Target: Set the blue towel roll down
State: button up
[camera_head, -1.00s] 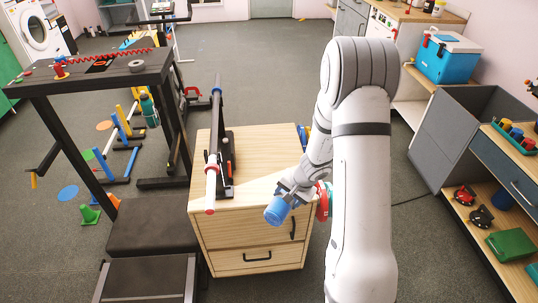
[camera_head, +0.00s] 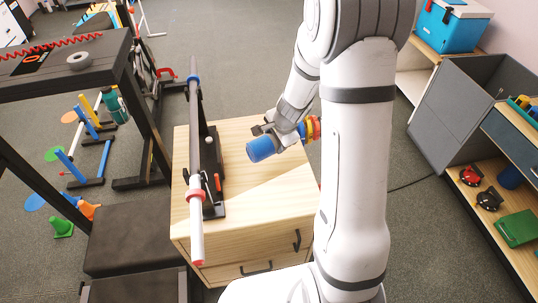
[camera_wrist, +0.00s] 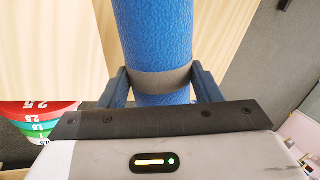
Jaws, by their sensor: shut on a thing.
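The blue towel roll (camera_head: 261,149) is a blue cylinder at the end of my arm, over the light wooden cabinet top (camera_head: 265,195). In the wrist view the roll (camera_wrist: 153,38) has a grey-brown band around it and runs from the jaws toward the top of the picture. My gripper (camera_head: 286,133) is shut on the roll; its two dark blue fingers (camera_wrist: 160,85) press on either side at the band. I cannot tell whether the roll touches the cabinet top.
A barbell (camera_head: 194,150) on a black rack lies along the cabinet's left side. Stacked coloured weight plates (camera_head: 313,128) stand partly behind my arm, and show in the wrist view (camera_wrist: 40,120). The cabinet top's front and middle are clear. A grey bin (camera_head: 440,110) stands at right.

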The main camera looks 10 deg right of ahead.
aim_at(277, 147)
jog(key=f+b, duration=0.1)
jog(key=f, duration=0.1)
jog(key=f+b, duration=0.1)
jog(key=f, duration=0.2)
jog(key=f+b, duration=0.2)
jog(key=shift+a+f, duration=0.25)
jog(key=shift+a, duration=0.05)
jog(key=shift+f+b, duration=0.2)
jog(key=shift+b, duration=0.15)
jog(key=o, duration=1.1)
jog(key=shift+r, duration=0.1)
jog(key=p+v, duration=0.6)
jog(key=v, duration=0.5)
jog(key=shift+w+r, duration=0.1)
jog(key=s+a+r+n+g, duration=0.1)
jog(key=s+a+r+n, duration=0.3)
jog(key=s+r+n, duration=0.65)
jog(key=s+d+r+n, duration=0.1)
jog(key=s, duration=0.2)
jog(key=s+d+r+n+h, duration=0.1)
jog(key=s+r, duration=0.1)
jog(key=s, duration=0.1)
jog(key=s+d+r+n+g, duration=0.1)
jog(key=s+r, duration=0.1)
jog(key=s, duration=0.1)
jog(key=shift+s, duration=0.2)
